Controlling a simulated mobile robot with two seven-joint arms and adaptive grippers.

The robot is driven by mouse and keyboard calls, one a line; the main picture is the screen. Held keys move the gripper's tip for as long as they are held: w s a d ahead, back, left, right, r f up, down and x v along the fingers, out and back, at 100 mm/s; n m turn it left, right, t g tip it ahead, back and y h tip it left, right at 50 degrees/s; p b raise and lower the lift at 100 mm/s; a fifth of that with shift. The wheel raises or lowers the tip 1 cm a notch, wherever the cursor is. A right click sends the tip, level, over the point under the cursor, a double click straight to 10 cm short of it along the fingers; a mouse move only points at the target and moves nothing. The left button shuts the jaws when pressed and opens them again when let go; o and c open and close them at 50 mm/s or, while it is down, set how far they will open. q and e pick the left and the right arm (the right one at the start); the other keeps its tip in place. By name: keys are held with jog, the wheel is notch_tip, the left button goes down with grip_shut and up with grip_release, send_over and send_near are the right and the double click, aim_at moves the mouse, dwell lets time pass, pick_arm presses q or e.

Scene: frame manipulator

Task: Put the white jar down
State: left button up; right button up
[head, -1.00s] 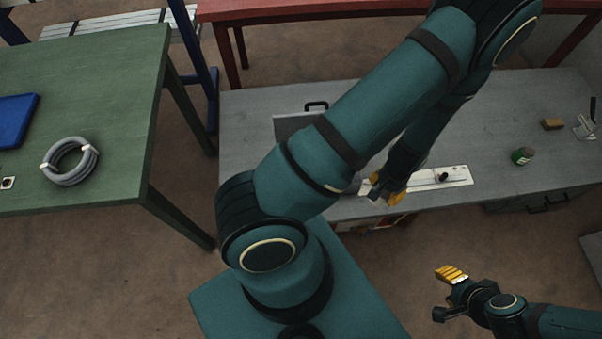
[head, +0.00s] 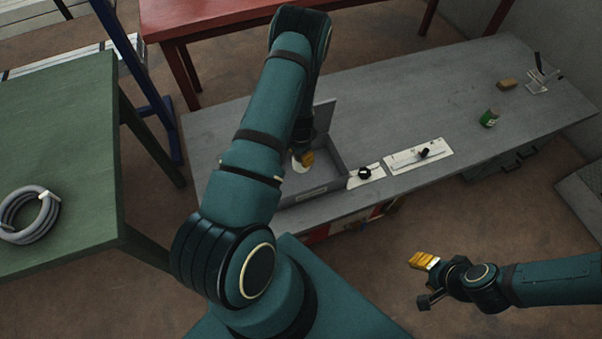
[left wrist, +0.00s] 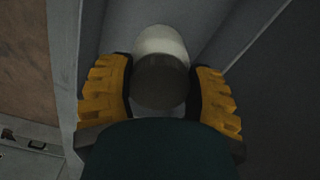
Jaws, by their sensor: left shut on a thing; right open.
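The white jar (left wrist: 160,42) has a dark round lid (left wrist: 160,82) and sits between the yellow fingers of my left gripper (left wrist: 160,92), which is shut on it. In the head view the left gripper (head: 303,160) is over the open grey box (head: 335,172) on the grey bench, and only a bit of white shows beside its fingers. In the left wrist view grey walls surround the jar; whether its base touches the box floor I cannot tell. My right gripper (head: 424,281) is open and empty, low in front of the bench.
The grey bench (head: 430,105) also holds white plates with black knobs (head: 420,155), a green can (head: 489,119), and a brown block (head: 507,85). A green table (head: 70,130) with a grey hose coil (head: 28,214) stands at left, a red table (head: 200,18) behind.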

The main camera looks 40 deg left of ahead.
aim_at(301, 167)
pick_arm(q)
notch_tip(301, 167, down, 8)
jog(key=shift+b, duration=0.8)
jog(key=shift+r, duration=0.1)
jog(key=shift+f, duration=0.2)
jog(key=o, duration=1.3)
